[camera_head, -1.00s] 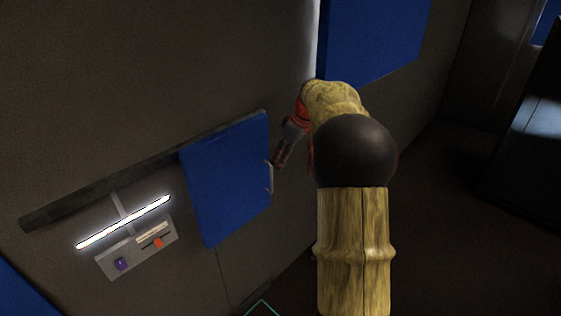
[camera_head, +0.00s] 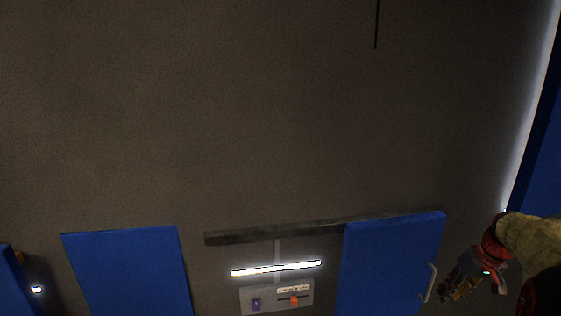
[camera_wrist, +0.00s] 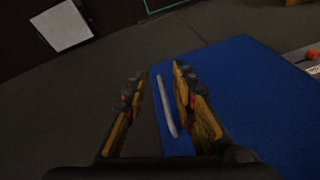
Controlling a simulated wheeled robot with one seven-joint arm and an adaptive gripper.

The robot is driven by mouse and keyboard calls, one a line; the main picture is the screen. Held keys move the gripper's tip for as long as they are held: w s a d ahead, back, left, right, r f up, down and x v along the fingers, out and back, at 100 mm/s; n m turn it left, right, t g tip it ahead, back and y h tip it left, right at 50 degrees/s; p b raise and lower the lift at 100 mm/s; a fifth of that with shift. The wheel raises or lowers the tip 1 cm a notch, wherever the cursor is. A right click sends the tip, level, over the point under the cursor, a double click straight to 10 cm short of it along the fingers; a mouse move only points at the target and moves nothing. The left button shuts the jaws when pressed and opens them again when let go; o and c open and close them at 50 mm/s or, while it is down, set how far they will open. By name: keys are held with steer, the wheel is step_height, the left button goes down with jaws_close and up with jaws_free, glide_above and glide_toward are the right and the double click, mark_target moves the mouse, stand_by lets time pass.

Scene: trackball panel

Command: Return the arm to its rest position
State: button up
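My gripper (camera_head: 452,291) is at the lower right of the head view, just right of the blue sliding door and its pale handle (camera_head: 431,282). In the wrist view my gripper (camera_wrist: 155,78) has its two fingers spread apart. The handle (camera_wrist: 166,108) shows in the gap between the fingers, nearer the right one; contact with it cannot be seen. My arm is partly cut off at the right edge of the head view.
The blue door (camera_head: 388,265) hangs under a dark rail (camera_head: 270,232). Left of it, below a bright light strip (camera_head: 275,269), is a grey panel (camera_head: 275,303) with a purple trackball (camera_head: 256,304) and an orange slider knob (camera_head: 294,301). Another blue panel (camera_head: 128,270) is farther left.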

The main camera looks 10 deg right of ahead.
steer(key=s+a+r+n, duration=0.1)
steer(key=s+a, duration=0.5)
steer(key=a, duration=0.7)
steer(key=s+a+r+n+t, duration=0.1)
steer(key=s+a+r, duration=0.3)
steer(key=a, duration=0.9)
steer(key=s+a+r+n+t, duration=0.1)
steer(key=s+a+r, duration=0.1)
steer(key=s+a, duration=0.7)
steer(key=a, duration=0.4)
steer(key=shift+a+r+h, duration=0.2)
steer(key=shift+h, duration=0.2)
steer(key=shift+c, duration=0.7)
